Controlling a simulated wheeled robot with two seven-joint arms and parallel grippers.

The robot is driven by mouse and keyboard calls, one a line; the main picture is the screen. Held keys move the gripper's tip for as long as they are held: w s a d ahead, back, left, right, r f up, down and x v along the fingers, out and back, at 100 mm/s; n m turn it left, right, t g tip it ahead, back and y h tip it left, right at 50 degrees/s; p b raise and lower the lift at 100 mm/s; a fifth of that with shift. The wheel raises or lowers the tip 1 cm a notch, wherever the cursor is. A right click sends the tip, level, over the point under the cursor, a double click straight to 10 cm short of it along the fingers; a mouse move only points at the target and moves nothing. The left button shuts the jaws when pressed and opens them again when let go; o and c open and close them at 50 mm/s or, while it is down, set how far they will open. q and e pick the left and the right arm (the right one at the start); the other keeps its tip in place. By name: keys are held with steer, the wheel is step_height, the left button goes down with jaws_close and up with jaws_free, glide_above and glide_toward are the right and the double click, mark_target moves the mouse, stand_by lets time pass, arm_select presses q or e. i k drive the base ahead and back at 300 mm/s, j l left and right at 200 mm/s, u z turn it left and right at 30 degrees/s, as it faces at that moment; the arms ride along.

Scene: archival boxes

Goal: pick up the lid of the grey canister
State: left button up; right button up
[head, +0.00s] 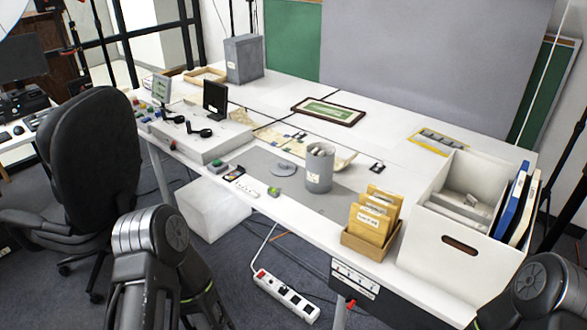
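The grey canister (318,172) stands upright on the grey mat near the front middle of the white table. Its top is open and pale rolled items show inside it. A flat round grey lid (283,168) with a small raised knob lies on the mat just left of the canister, apart from it. Parts of my two arms show at the lower left and lower right edges, below and in front of the table. Neither gripper can be seen.
Yellow folders in a brown holder (364,242) and a large white box (452,248) stand right of the canister. A small green-topped item (274,191) lies near the lid. A black chair (95,160) stands at left.

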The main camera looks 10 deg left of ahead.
mark_target(280, 169)
steer(key=i+j+z, duration=0.1)
steer(key=z, duration=0.4)
steer(key=j+z, duration=0.3)
steer(key=z, duration=0.2)
steer(key=i+j+z, duration=0.1)
steer(key=j+z, duration=0.2)
steer(key=j, duration=0.85)
steer(key=j+z, duration=0.3)
steer(key=j, duration=1.4)
